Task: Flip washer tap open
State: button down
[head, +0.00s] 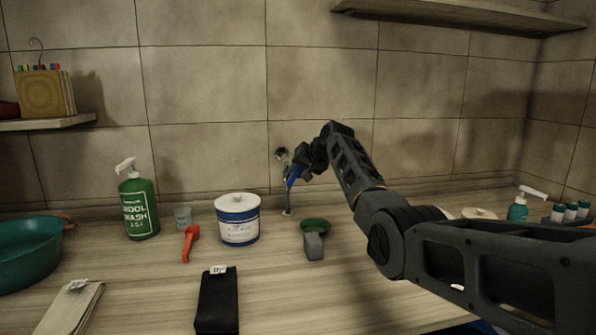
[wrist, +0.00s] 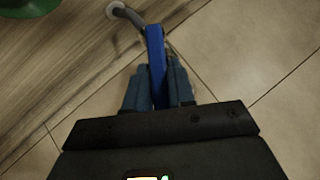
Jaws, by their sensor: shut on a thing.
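The washer tap (head: 286,196) stands by the tiled back wall, with a hose or pipe running down to the counter. Its blue lever (head: 293,175) shows beside my gripper in the head view. In the wrist view the blue lever (wrist: 156,62) lies between the two fingers of my gripper (wrist: 158,88), which is shut on it. The grey pipe (wrist: 128,14) shows beyond the lever there. My gripper (head: 297,171) is small and dark in the head view, and my arm hides part of the tap's right side.
On the counter left of the tap stand a blue and white tub (head: 238,226), a red scoop or brush (head: 189,243) and a green wool wash bottle (head: 139,208). A green bowl with a grey handle (head: 314,242) lies just in front. A shelf (head: 460,14) hangs above right.

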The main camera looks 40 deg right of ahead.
jog(key=c, duration=1)
grip_release()
jog(key=shift+c, duration=0.2)
jog(key=v, duration=0.7)
jog(key=shift+s+r+b, duration=0.15)
jog(key=shift+s+b, duration=0.2)
jog(key=shift+b, duration=0.1)
